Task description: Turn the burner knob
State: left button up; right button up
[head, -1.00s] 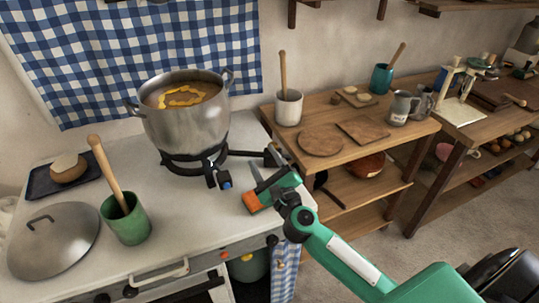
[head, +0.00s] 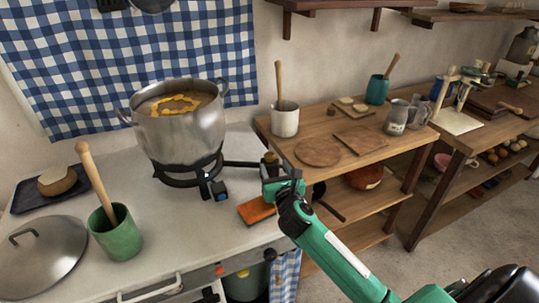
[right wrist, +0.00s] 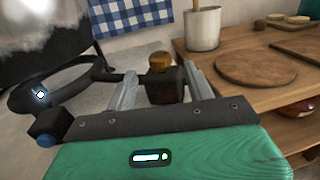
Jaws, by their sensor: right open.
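The black burner (head: 188,172) stands on the white counter under a steel pot. A dark pipe (head: 243,164) runs right from it toward a small dark piece with an amber-brown top, which I take for the knob (head: 270,157). In the right wrist view this knob (right wrist: 162,63) stands upright between the two fingers. A black block with a blue end (head: 220,196) sits at the burner's front. My right gripper (head: 279,172) is open, its fingers (right wrist: 164,88) on either side of the knob; I cannot tell whether they touch it. My left gripper is out of view.
The steel pot (head: 178,130) holds soup. A green cup with a wooden tool (head: 116,237), a lid (head: 45,262) and a dark tray (head: 30,196) are at left. An orange block (head: 256,210) lies near my gripper. A wooden shelf (head: 345,165) stands close at right.

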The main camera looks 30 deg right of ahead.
aim_at(271, 159)
jog(key=x, duration=0.7)
jog(key=shift+c, duration=0.2)
jog(key=shift+p, duration=0.3)
jog(key=c, duration=0.9)
